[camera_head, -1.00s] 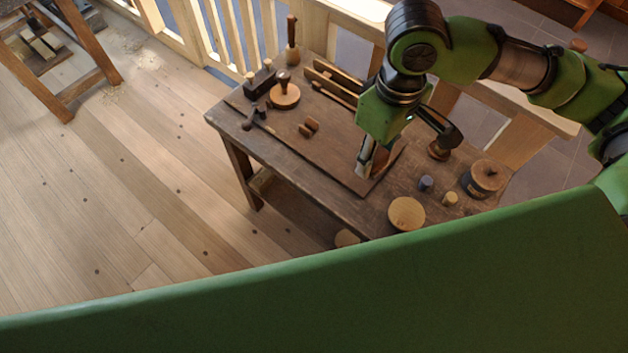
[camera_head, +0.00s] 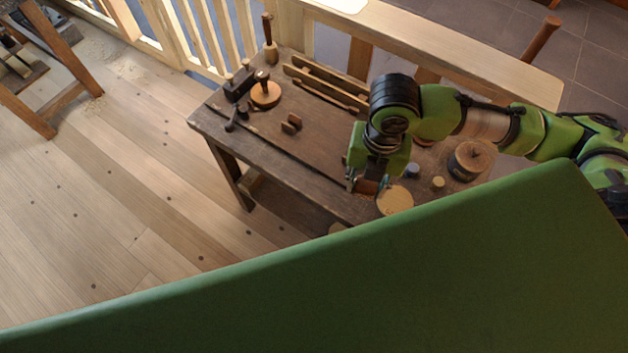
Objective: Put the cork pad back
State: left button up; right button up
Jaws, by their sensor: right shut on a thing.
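My right gripper (camera_head: 368,186) is low over the front edge of the dark wooden bench. It is shut on a small reddish-brown piece (camera_head: 368,187) that shows between its fingers. This may be the cork pad; it is too small and covered to be sure. A pale round disc (camera_head: 396,201) lies on the bench just right of the fingers, close to them; I cannot tell whether they touch. My left gripper is not in view.
The bench (camera_head: 320,165) also bears a grey peg (camera_head: 411,170), a small pale peg (camera_head: 438,183), a round dark-sided piece (camera_head: 470,159), a knobbed disc (camera_head: 265,93) and long wooden strips (camera_head: 325,83). My green body hides the foreground. The bench's middle is mostly clear.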

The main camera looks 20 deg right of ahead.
jog(key=shift+w+a+f, duration=0.15)
jog(key=shift+w, duration=0.05)
jog(key=w+a+f+p, duration=0.2)
jog(key=w+a+f, duration=0.15)
jog(key=w, duration=0.25)
send_over(314, 184)
jog(key=f, duration=0.3)
jog(key=s+f, duration=0.1)
jog(key=shift+d+f+p, duration=0.25)
jog(key=shift+f+p, duration=0.05)
jog(key=shift+f, duration=0.1)
jog(key=shift+w+a+f, duration=0.15)
jog(key=shift+w+f, duration=0.25)
jog(key=shift+f, duration=0.1)
notch_tip(314, 184, down, 3)
jog(key=shift+w+a, duration=0.15)
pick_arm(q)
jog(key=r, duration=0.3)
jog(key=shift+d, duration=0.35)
pick_arm(e)
jog(key=shift+f+n, duration=0.3)
